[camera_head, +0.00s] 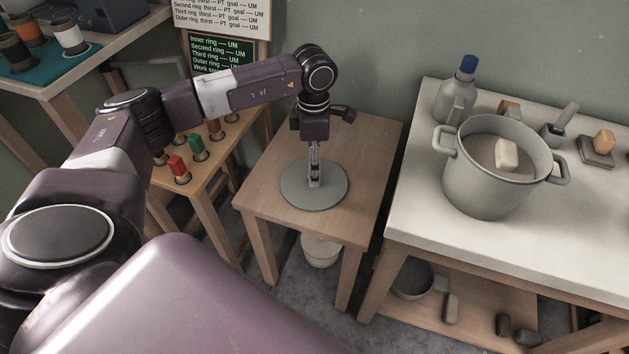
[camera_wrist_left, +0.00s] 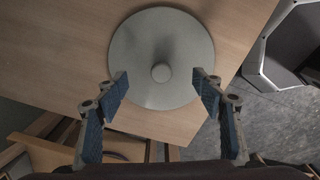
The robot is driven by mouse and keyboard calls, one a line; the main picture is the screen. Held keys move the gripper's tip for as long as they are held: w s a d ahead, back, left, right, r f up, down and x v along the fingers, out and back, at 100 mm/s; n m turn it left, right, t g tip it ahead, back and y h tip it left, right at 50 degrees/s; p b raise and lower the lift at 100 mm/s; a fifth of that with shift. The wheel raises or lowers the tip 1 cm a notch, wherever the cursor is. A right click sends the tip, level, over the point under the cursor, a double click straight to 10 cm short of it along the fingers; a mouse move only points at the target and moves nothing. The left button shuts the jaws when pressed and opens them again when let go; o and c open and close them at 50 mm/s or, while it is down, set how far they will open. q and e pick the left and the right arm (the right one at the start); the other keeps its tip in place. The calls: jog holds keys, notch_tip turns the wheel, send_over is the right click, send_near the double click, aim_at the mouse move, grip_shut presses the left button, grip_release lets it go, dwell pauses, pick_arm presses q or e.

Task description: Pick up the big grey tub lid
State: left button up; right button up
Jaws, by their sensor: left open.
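The big grey tub lid (camera_head: 300,197) is a flat round disc lying on the small wooden table (camera_head: 368,160). In the left wrist view the lid (camera_wrist_left: 150,45) shows a round knob (camera_wrist_left: 161,72) at its middle. My left gripper (camera_head: 314,182) points down over the lid in the head view and hides its knob there. In the left wrist view my left gripper (camera_wrist_left: 162,82) is open, with its blue-padded fingers spread on either side of the knob and nothing between them. I cannot tell its exact height above the lid. My right gripper does not show.
A white-topped table (camera_head: 415,238) at right holds a big grey pot (camera_head: 485,185), a blue-capped bottle (camera_head: 456,95) and small items. A wooden stand at left holds coloured pegs (camera_head: 179,168). A pale bucket (camera_head: 320,250) stands under the small table.

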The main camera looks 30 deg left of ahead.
pick_arm(q)
notch_tip(320, 180, down, 4)
jog(key=shift+s+r, duration=0.1)
jog(key=shift+c, duration=0.6)
grip_shut()
